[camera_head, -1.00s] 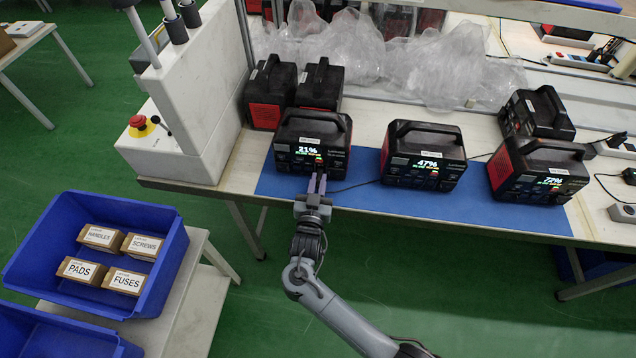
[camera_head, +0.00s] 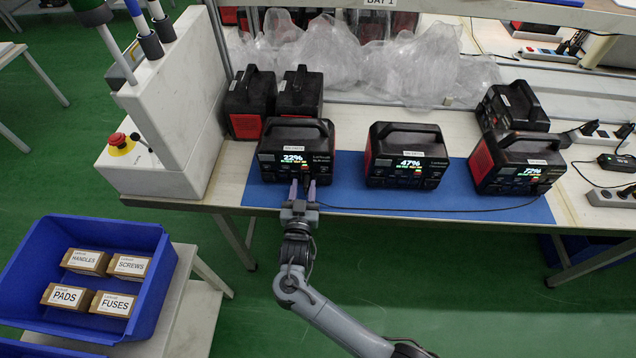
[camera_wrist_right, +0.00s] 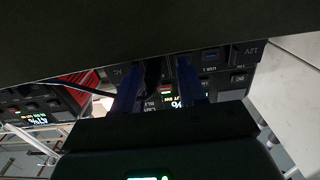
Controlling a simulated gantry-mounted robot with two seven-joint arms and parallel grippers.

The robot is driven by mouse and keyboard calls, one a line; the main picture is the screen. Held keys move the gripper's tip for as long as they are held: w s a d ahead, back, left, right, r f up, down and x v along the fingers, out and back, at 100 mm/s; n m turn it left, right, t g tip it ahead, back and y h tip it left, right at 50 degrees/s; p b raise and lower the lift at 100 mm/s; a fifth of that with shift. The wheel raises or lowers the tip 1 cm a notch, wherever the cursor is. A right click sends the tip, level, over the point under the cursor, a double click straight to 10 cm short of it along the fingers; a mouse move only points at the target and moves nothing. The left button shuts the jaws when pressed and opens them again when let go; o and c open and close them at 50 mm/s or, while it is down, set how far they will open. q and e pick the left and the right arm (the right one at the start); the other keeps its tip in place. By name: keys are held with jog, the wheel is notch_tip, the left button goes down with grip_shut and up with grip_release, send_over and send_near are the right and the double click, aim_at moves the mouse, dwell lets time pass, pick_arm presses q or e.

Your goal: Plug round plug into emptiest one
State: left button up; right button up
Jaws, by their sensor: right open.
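Three black power stations stand on the blue mat (camera_head: 400,205). The left one (camera_head: 297,135) reads 22%, the middle one (camera_head: 408,155) 47%, the right one (camera_head: 515,165) 72%. My right gripper (camera_head: 302,190) is at the lower front of the 22% station, fingers apart. In the right wrist view, the two purple fingers (camera_wrist_right: 158,85) stand either side of a dark plug-like shape (camera_wrist_right: 152,78) at the station's socket panel. Its exact shape and seating are too dark to tell. A thin black cable (camera_head: 430,209) runs right from there across the mat. My left gripper is not in view.
Two more stations (camera_head: 250,103) stand behind at the left, another (camera_head: 512,105) behind at the right. Crumpled clear plastic (camera_head: 370,65) lies at the back. Power strips (camera_head: 610,197) lie at the right. A blue bin (camera_head: 150,310) with labelled boxes stands at lower left.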

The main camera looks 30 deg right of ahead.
notch_tip(320, 180, up, 4)
jog(key=shift+d+r+p, duration=0.1)
jog(key=shift+p, duration=0.7)
jog(key=s+d+r+p, duration=0.3)
jog(key=s+d+r, duration=0.3)
jog(key=s+d, duration=0.1)
jog(key=shift+s+d+r+p, duration=0.3)
jog(key=shift+s+r+p, duration=0.1)
jog(key=shift+s, duration=0.3)
